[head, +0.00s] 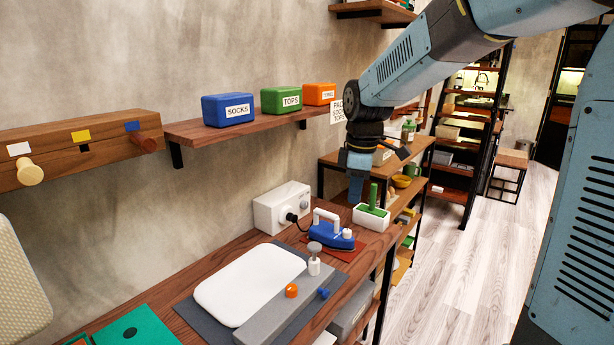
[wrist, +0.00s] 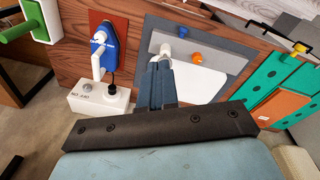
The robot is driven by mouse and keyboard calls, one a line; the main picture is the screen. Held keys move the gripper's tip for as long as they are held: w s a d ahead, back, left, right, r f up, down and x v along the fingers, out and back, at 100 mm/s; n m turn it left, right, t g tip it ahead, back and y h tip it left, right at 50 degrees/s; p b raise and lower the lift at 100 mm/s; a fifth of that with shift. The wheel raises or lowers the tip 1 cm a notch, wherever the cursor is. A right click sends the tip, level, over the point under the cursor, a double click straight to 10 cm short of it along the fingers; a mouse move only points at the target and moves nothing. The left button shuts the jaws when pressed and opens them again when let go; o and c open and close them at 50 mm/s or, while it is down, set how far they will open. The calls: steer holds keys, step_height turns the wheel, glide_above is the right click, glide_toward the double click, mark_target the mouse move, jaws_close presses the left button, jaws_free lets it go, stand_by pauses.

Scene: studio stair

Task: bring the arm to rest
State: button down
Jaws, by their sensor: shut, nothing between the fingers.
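My gripper (head: 355,198) hangs from my blue-grey arm in the head view, fingers pointing down over the back right of the wooden bench (head: 225,265). In the wrist view its fingers (wrist: 158,82) are together, with nothing between them. In the head view it shows just left of a white block with a green handle (head: 372,212); whether they touch I cannot tell. My arm reaches in from the upper right, above the bench.
On the bench are a blue iron (head: 335,238) on a red mat, a white box with a plug (head: 280,208), a white board (head: 248,283) and a grey bar (head: 270,310). A shelf with labelled boxes (head: 228,109) runs along the wall. Floor at right (head: 475,265) is clear.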

steer(key=s+d+r+m+t, duration=0.2)
steer(key=s+d+m, duration=0.4)
steer(key=s, duration=0.4)
steer(key=s+d+r+m+t, duration=0.2)
steer(key=s+d+m, duration=0.4)
steer(key=s+m, duration=0.3)
steer(key=shift+s+d+r+m+t+h, duration=0.15)
steer(key=shift+s+r+m+t+h, duration=0.2)
steer(key=shift+s, duration=0.95)
steer(key=c, duration=1.9)
jaws_free()
